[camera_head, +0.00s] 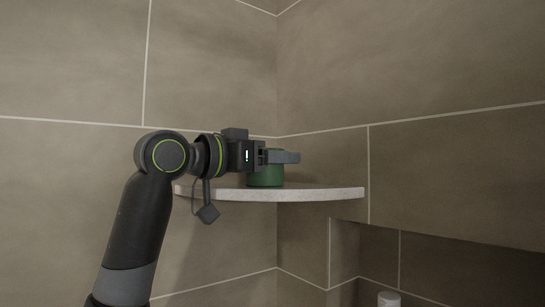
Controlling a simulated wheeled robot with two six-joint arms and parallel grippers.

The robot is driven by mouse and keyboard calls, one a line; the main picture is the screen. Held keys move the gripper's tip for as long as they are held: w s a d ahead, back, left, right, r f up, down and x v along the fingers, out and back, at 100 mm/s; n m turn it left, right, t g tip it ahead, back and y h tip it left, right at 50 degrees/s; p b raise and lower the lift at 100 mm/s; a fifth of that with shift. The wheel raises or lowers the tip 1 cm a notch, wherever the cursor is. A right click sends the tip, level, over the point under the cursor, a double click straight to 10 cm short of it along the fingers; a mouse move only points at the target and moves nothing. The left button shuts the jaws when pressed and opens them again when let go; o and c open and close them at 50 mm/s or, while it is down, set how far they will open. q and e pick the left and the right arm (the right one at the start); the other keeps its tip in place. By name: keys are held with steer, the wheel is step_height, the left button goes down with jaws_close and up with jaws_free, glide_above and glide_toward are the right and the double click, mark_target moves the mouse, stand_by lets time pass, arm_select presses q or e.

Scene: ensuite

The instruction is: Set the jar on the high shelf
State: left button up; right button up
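A green jar (266,178) stands upright at the shelf's surface, near the corner. Its lower part shows below my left gripper's fingers, and its top is hidden behind them. The high shelf (325,194) is a pale speckled corner slab with a curved front edge. My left gripper (285,157) reaches in from the left, level, with its fingers across the upper part of the jar. I see the fingers side-on, so I cannot tell whether they grip the jar or stand open around it. My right gripper is out of view.
Brown tiled walls (420,60) meet in the corner behind the shelf. The shelf's right part is bare. Below right is a recessed niche (440,265), with a white-topped item (388,298) at the bottom edge of the view.

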mark_target(252, 183)
arm_select(q)
steer(key=o, duration=0.4)
steer(key=shift+w+d, duration=0.1)
steer(key=shift+d, duration=0.1)
steer(key=shift+a, duration=0.1)
steer(key=shift+r, duration=0.2)
steer(key=b+v, duration=0.2)
steer(key=v, duration=0.1)
steer(key=b+v, duration=0.1)
steer(key=shift+s+a+f, duration=0.2)
steer(key=shift+a+f, duration=0.05)
steer(key=shift+f, duration=0.1)
steer(key=b+v, duration=0.1)
steer(key=v, duration=0.1)
steer(key=b+v, duration=0.1)
steer(key=v, duration=0.2)
steer(key=b+v, duration=0.2)
steer(key=shift+s+a+r, duration=0.15)
steer(key=shift+r, duration=0.15)
